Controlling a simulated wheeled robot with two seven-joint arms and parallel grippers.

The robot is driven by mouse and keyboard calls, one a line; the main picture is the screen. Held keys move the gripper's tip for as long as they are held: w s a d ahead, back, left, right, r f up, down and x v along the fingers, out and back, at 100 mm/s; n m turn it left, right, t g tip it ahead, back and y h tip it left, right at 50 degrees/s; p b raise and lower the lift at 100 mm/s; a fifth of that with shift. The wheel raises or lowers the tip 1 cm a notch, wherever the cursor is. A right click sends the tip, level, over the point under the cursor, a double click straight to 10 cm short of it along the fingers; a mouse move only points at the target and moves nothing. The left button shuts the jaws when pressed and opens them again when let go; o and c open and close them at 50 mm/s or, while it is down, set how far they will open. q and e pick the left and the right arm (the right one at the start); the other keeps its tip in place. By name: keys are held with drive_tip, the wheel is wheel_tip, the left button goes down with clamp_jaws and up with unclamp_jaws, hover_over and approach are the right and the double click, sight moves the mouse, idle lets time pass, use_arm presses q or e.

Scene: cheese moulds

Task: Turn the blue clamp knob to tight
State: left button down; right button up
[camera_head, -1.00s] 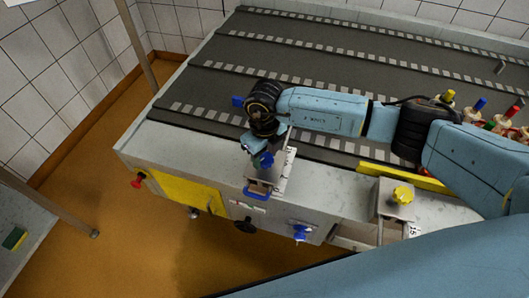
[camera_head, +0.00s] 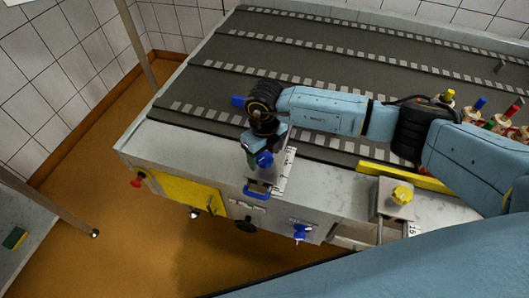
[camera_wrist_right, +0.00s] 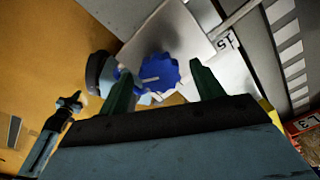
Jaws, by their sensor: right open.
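The blue clamp knob (camera_head: 264,160) is a scalloped knob with a pale line across its top, on a light metal block labelled 15. In the right wrist view the blue clamp knob (camera_wrist_right: 152,76) shows between and just beyond the two green fingertips. My right gripper (camera_head: 255,153) is over the block at the table's front edge. In its wrist view the right gripper (camera_wrist_right: 160,67) is open, with one finger on either side of the knob. I cannot tell whether the fingers touch it. My left gripper is out of view.
A yellow knob (camera_head: 402,194) sits on another block to the right. A second blue knob (camera_head: 301,232), a black knob (camera_head: 245,224) and a red button (camera_head: 137,181) are on the front panel. Coloured pegs (camera_head: 484,112) stand at the right.

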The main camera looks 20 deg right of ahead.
sight(265, 157)
wheel_tip(265, 157, up, 13)
drive_tip(key=shift+r, duration=0.2)
idle(0.3)
idle(0.4)
